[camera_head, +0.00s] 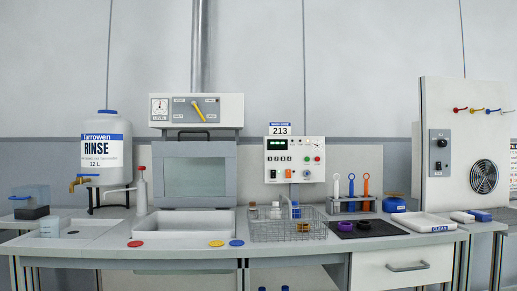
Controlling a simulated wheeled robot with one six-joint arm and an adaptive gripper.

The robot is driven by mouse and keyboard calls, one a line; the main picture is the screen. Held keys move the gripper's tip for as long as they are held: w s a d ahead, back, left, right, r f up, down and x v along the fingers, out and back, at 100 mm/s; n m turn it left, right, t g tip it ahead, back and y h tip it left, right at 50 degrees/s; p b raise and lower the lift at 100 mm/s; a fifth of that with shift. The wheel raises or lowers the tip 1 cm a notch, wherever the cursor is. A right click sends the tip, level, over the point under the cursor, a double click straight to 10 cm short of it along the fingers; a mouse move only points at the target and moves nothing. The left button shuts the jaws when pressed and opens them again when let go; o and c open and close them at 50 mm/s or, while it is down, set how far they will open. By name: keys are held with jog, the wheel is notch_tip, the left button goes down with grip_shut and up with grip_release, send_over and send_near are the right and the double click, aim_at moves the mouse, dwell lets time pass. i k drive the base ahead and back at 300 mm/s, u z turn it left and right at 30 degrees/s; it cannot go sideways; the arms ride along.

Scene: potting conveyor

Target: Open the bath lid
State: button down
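A grey panel (231,172) with a pale window stands upright at the back of a white open basin (184,233), left of centre. It looks like the bath lid. A dark handle (194,131) arches along its top edge. The basin in front of it is uncovered, and its inside looks pale. Whether the panel is hinged to the basin cannot be told. A white control box (228,110) with a gauge and a yellow pointer sits directly above the panel. My gripper is not in view.
A rinse tank (107,165) with a brass tap and a white bottle (142,190) stand left of the basin. A wire basket (289,229) with bottles stands to its right. Coloured discs (217,243) lie along the counter front. Farther right are a tool rack (351,205) and white tray (423,222).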

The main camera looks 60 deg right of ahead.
aim_at(160, 150)
jog(key=z, duration=1.5)
